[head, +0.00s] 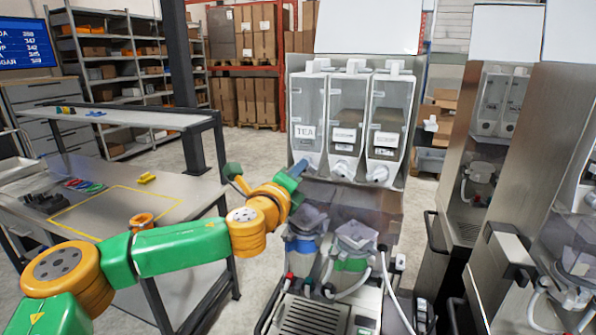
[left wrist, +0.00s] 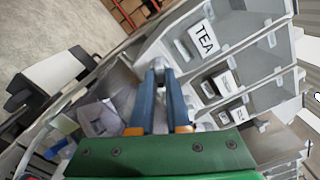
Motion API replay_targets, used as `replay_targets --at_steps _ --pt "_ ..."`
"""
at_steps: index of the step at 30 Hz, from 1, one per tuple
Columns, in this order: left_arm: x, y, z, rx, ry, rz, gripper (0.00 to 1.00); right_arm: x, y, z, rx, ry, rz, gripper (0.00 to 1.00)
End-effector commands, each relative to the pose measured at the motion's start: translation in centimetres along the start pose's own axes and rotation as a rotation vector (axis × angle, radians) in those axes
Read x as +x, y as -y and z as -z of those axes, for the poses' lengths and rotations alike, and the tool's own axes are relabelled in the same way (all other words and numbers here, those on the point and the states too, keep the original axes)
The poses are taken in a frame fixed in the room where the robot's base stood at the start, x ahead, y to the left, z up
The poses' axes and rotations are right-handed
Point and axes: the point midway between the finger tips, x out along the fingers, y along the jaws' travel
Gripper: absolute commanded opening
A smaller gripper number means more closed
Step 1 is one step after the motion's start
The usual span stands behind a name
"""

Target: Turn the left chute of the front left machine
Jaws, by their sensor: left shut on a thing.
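The front left machine (head: 345,200) has three clear canisters side by side, the left one (head: 308,105) labelled TEA. My left gripper (head: 298,169) reaches in from the left to the foot of the TEA canister. The left chute is hidden by the gripper in the head view. In the left wrist view, the blue fingers of my left gripper (left wrist: 160,84) are shut on the small pale left chute (left wrist: 158,65), which shows between and beyond their tips. How far the chute is turned is too small to tell. The middle chute (head: 342,167) and right chute (head: 378,174) hang free. My right gripper is out of view.
Below the canisters are mixing bowls (head: 354,236), pale hoses and a drip grate (head: 304,316). More machines (head: 488,150) stand close on the right. A steel workbench (head: 110,205) with small items is at the left. Shelves with boxes stand behind.

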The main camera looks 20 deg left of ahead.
Motion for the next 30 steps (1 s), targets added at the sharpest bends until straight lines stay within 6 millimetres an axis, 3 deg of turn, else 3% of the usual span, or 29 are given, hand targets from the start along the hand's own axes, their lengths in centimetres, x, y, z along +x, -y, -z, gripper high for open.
replay_targets --at_steps 13,30 --pt "0.0 -0.3 0.2 -0.126 -0.002 -0.004 0.00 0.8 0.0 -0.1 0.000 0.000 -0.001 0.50" --pt "0.0 -0.4 0.3 -0.651 -0.003 -0.005 0.00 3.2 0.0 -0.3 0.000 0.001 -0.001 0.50"
